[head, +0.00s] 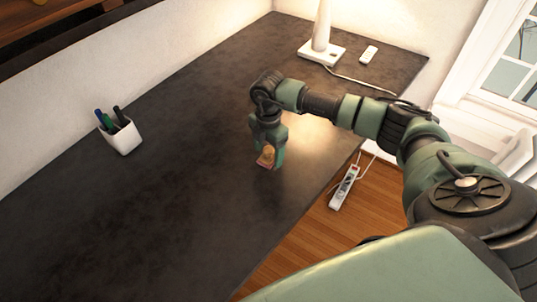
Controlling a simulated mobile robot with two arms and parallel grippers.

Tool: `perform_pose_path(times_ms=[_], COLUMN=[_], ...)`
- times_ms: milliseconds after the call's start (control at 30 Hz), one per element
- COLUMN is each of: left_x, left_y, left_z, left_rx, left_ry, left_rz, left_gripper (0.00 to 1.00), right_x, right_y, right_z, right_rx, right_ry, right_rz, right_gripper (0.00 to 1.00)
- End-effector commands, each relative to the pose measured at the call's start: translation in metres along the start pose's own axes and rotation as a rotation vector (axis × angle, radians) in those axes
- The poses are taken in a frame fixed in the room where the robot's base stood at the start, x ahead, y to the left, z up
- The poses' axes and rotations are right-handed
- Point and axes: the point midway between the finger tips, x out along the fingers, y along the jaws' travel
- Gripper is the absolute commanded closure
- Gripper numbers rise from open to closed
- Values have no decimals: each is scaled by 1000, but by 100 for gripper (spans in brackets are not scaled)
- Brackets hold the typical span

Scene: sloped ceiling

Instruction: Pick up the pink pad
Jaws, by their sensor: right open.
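A small pink pad (263,164) lies on the dark desk, with a small yellow-orange thing on or just above it. My right gripper (268,157) points down over the desk right at the pad. Its fingers are open, and they hide part of the pad. One finger is on the right side of the pad; I cannot tell if the fingers touch it. My left gripper is not in view.
A white cup with pens (123,138) stands at the left of the dark desk (150,220). A white lamp (322,48) and a small white object (369,54) are at the back. A power strip (344,187) lies on the wooden floor. The desk's left and front are clear.

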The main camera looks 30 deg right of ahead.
Motion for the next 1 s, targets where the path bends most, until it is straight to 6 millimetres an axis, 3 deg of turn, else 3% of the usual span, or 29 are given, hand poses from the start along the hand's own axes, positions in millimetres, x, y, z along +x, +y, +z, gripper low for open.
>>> perform_pose_path(times_ms=[167,400,767,1000], left_x=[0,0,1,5], left_y=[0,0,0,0], left_z=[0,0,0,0], left_rx=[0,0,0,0], left_ry=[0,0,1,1], left_rz=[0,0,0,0], left_gripper=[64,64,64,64], right_x=[0,0,-3,-30], right_y=[0,0,1,1], right_z=[0,0,0,0], right_rx=[-1,-1,-1,-1], right_ry=[0,0,0,0], right_rz=[0,0,2,5], right_gripper=[33,100,100,100])
